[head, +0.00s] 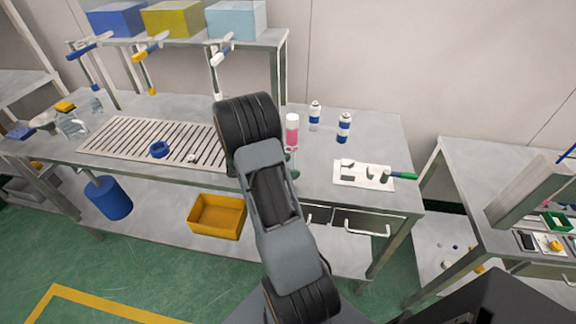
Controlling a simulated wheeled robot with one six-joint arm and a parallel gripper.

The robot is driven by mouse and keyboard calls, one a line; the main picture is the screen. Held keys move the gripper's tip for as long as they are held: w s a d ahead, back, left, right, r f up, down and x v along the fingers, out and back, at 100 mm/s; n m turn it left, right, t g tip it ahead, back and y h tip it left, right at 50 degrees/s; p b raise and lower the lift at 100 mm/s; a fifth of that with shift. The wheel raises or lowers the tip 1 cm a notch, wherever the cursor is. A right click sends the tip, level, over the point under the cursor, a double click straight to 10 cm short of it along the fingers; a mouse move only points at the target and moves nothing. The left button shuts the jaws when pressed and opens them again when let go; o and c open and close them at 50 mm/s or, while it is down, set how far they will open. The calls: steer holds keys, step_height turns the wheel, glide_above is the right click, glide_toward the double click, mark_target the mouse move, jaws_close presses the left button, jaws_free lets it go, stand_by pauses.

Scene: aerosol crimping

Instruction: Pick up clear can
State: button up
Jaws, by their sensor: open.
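Several can-like containers stand upright on the grey workbench (380,135). One has a white top and a pink lower part (292,128), close to the right of my arm. A blue-and-white can (344,126) stands further right. I cannot tell for sure which one is the clear can. My arm rises through the middle of the head view and covers part of the bench. My gripper is hidden behind the arm.
A slotted grate (125,137) with a blue ring (159,149) lies left of my arm. A white board with small parts (350,182) lies at the right front. A shelf with bins (235,20) stands behind. A yellow bin (217,216) sits below.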

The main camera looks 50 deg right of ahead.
steer(key=shift+c, duration=0.2)
steer(key=c, duration=1)
steer(key=shift+o, duration=0.2)
steer(key=shift+r, duration=0.1)
